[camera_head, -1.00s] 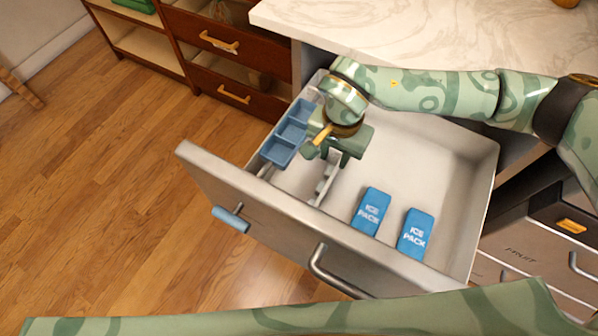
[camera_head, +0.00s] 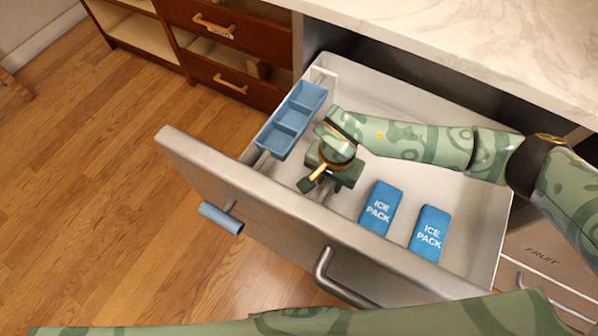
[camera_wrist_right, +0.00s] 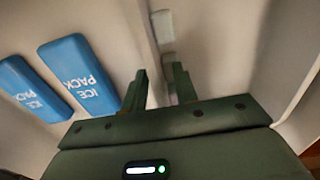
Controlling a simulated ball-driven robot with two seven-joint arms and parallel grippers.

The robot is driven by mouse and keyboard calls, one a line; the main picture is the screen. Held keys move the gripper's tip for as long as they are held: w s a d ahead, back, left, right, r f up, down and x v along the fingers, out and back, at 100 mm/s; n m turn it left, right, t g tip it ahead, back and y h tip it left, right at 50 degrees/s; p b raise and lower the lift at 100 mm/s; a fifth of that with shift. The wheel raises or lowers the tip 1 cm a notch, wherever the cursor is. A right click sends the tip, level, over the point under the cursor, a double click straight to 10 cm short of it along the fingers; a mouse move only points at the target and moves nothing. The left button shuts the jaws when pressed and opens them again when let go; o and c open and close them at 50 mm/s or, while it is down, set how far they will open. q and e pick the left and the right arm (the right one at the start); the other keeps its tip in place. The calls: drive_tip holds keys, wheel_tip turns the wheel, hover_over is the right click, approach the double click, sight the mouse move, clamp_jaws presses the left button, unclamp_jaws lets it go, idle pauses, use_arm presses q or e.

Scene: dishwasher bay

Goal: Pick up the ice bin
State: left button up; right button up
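A blue bin with three compartments (camera_head: 291,121) sits at the left end of the open drawer, and its compartments look empty. I take it to be the ice bin; no label shows. My right gripper (camera_head: 322,182) is inside the drawer, just right of and in front of the bin, pointing down and apart from it. In the right wrist view the two fingers of the gripper (camera_wrist_right: 160,80) stand apart with nothing clearly held. A pale divider (camera_wrist_right: 163,28) lies beyond the gap between them. The bin is not visible there. My left gripper is out of view.
Two blue ice packs (camera_head: 381,208) (camera_head: 430,233) lie on the drawer floor right of the gripper. The drawer front (camera_head: 270,205) rises as a wall, with handles outside. A marble counter (camera_head: 480,45) overhangs the back. Brown drawers (camera_head: 225,50) stand at the back left.

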drive_tip(key=shift+r, duration=0.1)
clamp_jaws()
